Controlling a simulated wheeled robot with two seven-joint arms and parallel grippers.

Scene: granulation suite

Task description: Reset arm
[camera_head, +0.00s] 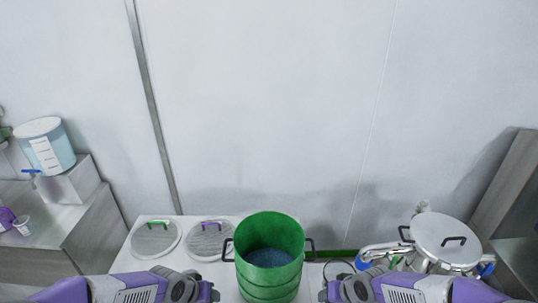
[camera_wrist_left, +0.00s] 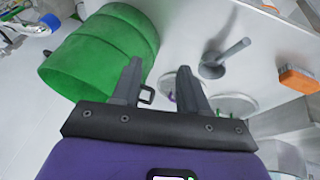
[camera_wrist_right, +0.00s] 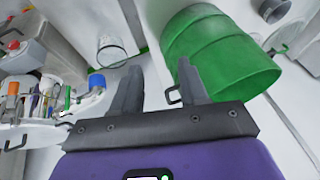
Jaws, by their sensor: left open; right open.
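My left gripper (camera_wrist_left: 159,68) is open, with nothing between its two dark fingers. My right gripper (camera_wrist_right: 160,66) is open and empty too. In the head view my purple arms reach in from the bottom left and bottom right, on either side of a green drum (camera_head: 285,234). The drum stands upright and open, with dark side handles and blue material (camera_head: 268,258) inside. It also shows in the left wrist view (camera_wrist_left: 95,55) and the right wrist view (camera_wrist_right: 220,55). Each gripper appears apart from it. The fingertips are hard to see in the head view.
Two round lids, one with a green handle (camera_head: 157,223) and one with a purple handle (camera_head: 210,226), lie on the white table left of the drum. A lidded steel vessel (camera_head: 445,240) stands at right. A clear blue container (camera_head: 48,150) stands far left. A wall closes the back.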

